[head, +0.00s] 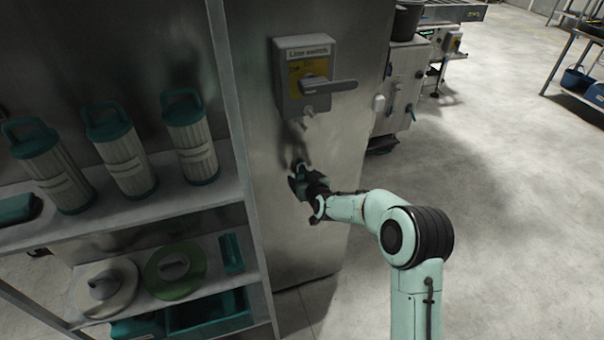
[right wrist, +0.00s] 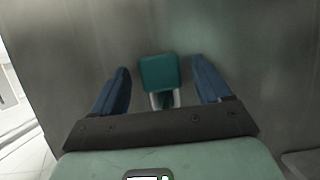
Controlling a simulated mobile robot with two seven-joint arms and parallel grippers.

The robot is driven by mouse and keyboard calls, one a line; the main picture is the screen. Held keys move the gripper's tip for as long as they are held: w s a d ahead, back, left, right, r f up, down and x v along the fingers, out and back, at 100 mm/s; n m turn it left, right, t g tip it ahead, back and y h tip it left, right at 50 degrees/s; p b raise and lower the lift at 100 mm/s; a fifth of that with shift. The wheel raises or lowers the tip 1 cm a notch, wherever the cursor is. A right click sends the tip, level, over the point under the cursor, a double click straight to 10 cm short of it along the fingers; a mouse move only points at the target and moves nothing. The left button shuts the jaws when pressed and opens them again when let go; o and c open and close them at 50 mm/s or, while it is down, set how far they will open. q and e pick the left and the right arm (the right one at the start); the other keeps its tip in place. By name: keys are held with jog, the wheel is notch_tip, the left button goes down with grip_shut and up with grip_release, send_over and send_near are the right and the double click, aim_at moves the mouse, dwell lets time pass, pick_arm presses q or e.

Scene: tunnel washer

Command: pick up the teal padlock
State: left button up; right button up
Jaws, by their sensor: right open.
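The teal padlock (right wrist: 158,73) shows in the right wrist view in front of the steel panel, with part of its pale shackle visible below its body. My right gripper (right wrist: 160,65) is open, with one blue finger on each side of the padlock and a visible gap on both sides. In the head view my right gripper (head: 297,180) is at the front of the steel cabinet, below the grey switch box. I cannot clearly make out the padlock there; the gripper may hide it. My left gripper is not in view.
A grey switch box (head: 303,88) with a protruding handle (head: 330,86) is on the cabinet (head: 265,215) above my gripper. A shelf unit (head: 235,150) with several filter cartridges (head: 124,160) stands at the left.

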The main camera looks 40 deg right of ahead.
jog(key=shift+w+d+f, duration=0.15)
jog(key=shift+w+f, duration=0.1)
jog(key=shift+w, duration=0.3)
jog(key=c, duration=1.1)
jog(key=shift+r, duration=0.1)
jog(key=shift+r, duration=0.8)
jog(key=s+a+b, duration=0.1)
jog(key=s+a, duration=0.1)
jog(key=s, duration=0.6)
jog(key=s+a+b, duration=0.2)
jog(key=s+a, duration=0.1)
jog(key=s, duration=0.6)
jog(key=shift+s, duration=0.25)
